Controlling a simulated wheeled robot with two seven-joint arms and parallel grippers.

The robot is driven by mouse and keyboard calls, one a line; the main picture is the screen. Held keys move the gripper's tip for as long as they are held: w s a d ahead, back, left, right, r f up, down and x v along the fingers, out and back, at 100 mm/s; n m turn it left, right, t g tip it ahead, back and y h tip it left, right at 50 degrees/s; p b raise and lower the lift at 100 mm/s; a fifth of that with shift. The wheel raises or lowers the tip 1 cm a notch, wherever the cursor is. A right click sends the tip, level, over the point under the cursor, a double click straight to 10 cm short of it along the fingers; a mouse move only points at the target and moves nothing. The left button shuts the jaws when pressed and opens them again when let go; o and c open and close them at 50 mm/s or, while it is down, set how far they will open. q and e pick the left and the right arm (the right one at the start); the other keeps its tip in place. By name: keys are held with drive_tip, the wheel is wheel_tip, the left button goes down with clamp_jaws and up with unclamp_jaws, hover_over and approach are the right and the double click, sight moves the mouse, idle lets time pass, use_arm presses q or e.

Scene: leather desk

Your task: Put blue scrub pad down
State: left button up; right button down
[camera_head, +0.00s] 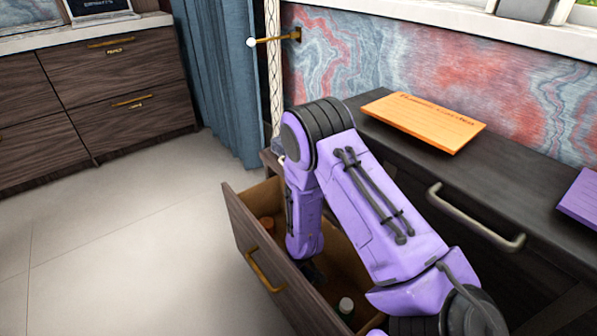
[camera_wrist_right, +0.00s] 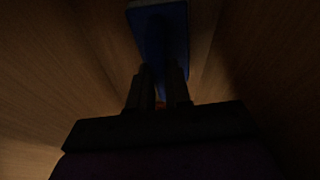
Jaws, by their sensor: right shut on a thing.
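The blue scrub pad (camera_wrist_right: 160,38) shows in the dark right wrist view, between and beyond the fingertips of my right gripper (camera_wrist_right: 160,78). The gripper is shut on the pad, inside the wooden drawer. In the head view my purple right arm reaches down into the open drawer (camera_head: 262,262). The arm hides the pad, and only a dark part of the gripper (camera_head: 313,272) shows low in the drawer. I cannot tell whether the pad touches the drawer floor. My left gripper is not in view.
An orange board (camera_head: 425,121) lies on the dark desk top (camera_head: 480,180), with a purple one (camera_head: 582,198) at right. The drawer walls stand close around my right forearm.

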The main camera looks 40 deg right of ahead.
drive_tip(key=shift+f, duration=0.1)
drive_tip(key=shift+f, duration=0.15)
drive_tip(key=c, duration=1.1)
unclamp_jaws()
drive_tip(key=shift+o, duration=0.2)
drive_tip(key=w+d+p+v, duration=0.2)
drive_tip(key=p+v, duration=0.4)
drive_tip(key=v, duration=0.9)
drive_tip(key=shift+a+r+p, duration=0.4)
drive_tip(key=shift+r, duration=0.1)
